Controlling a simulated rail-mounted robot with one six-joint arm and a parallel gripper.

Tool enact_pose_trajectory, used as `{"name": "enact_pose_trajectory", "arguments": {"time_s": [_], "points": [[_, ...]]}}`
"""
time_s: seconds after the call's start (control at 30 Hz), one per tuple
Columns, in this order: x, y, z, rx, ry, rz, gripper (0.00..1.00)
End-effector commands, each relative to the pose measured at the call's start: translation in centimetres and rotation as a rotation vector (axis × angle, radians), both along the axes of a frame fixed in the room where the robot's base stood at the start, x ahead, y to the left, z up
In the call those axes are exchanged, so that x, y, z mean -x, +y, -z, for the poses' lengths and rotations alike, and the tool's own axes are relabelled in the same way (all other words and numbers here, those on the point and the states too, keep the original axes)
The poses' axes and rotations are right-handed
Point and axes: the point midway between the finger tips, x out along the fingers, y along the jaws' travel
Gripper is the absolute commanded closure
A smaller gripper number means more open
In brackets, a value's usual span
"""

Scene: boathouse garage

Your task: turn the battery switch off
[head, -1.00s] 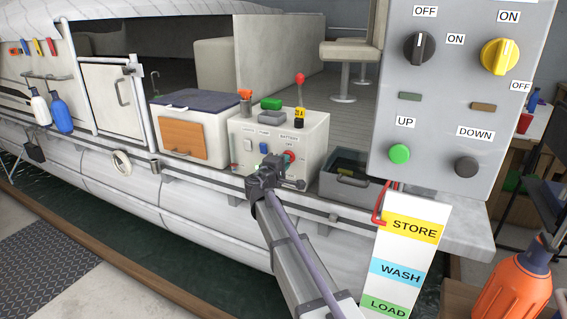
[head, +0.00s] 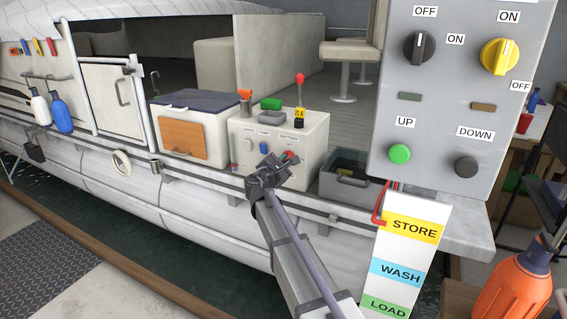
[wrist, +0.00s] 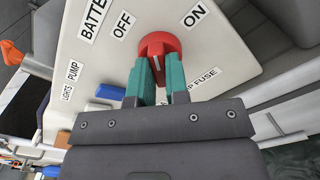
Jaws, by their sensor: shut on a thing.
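The battery switch is a red rotary knob (wrist: 157,45) on the sloped face of a white console (head: 312,150). It has a short white mark. An OFF label (wrist: 122,24) and an ON label (wrist: 194,15) sit on either side of it in the wrist view. My gripper (wrist: 160,70) has its teal fingers shut on the knob, one on each side. In the head view my gripper (head: 284,164) is at the console's front right and hides most of the knob. I cannot tell exactly which label the white mark points to.
A blue switch (head: 263,147) sits left of the knob, under a PUMP label. A red-topped lever (head: 300,90) and a green item (head: 271,103) are on top of the console.

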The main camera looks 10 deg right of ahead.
Motion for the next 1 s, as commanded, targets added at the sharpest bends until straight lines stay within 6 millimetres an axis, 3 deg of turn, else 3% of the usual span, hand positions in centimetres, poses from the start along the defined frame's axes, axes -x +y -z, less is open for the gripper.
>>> {"name": "enact_pose_trajectory", "arguments": {"time_s": [0.6,1.0], "points": [[0.05,0.01,0.03,0.431,0.327,-0.001,1.00],[0.07,0.01,0.04,0.562,0.427,0.000,1.00]]}}
